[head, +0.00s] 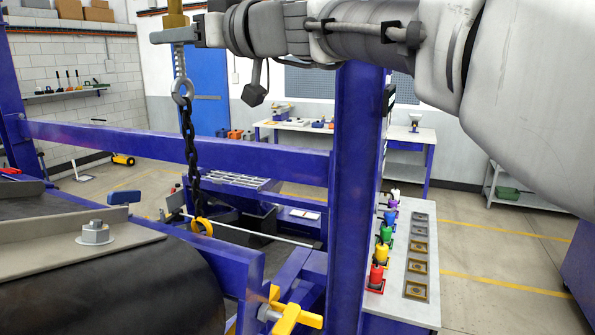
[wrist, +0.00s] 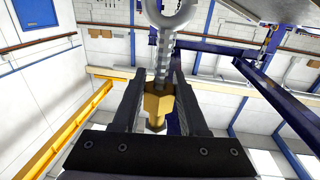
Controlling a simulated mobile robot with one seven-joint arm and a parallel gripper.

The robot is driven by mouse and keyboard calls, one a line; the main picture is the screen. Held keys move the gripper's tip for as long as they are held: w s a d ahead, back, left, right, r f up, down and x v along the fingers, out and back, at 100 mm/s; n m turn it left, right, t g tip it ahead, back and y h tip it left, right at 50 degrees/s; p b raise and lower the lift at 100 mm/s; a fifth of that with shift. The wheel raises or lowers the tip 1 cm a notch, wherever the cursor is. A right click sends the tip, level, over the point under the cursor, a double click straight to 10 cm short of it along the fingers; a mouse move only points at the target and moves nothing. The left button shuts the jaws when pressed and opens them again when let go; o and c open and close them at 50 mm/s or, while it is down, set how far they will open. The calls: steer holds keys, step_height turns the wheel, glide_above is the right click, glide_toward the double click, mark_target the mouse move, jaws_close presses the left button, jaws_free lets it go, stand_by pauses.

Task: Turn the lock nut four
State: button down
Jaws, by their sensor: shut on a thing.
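A brass hex lock nut (wrist: 158,104) sits on a threaded rod (wrist: 163,58) between the two dark fingers of my gripper (wrist: 158,84) in the wrist view. The fingers are shut on it, one on each side. In the head view my gripper (head: 175,35) is at the top left, with brass (head: 175,14) showing just above it. Below it, the threaded shank ends in a grey eye (head: 182,92). A dark chain (head: 189,140) hangs from the eye, with a yellow hook or link (head: 203,226) at its lower end. The fingers hide part of the nut.
A blue frame post (head: 355,190) and crossbeam (head: 180,143) stand close to the chain. A dark roller (head: 140,290) with a bolted plate is at lower left. A yellow handle (head: 290,312) sits at the bottom. A bench (head: 392,290) with coloured lockout pieces is right of the post.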

steer(key=shift+w+f+n+g+y+b, duration=0.1)
steer(key=shift+f+n+g+y+b, duration=0.1)
steer(key=shift+n+g+y+b, duration=0.4)
steer(key=shift+n+g, duration=0.3)
steer(key=shift+g, duration=0.4)
steer(key=shift+r+n+g+y, duration=0.2)
steer(key=shift+n+g+y, duration=0.1)
steer(key=shift+n+g, duration=0.3)
steer(key=shift+g, duration=0.4)
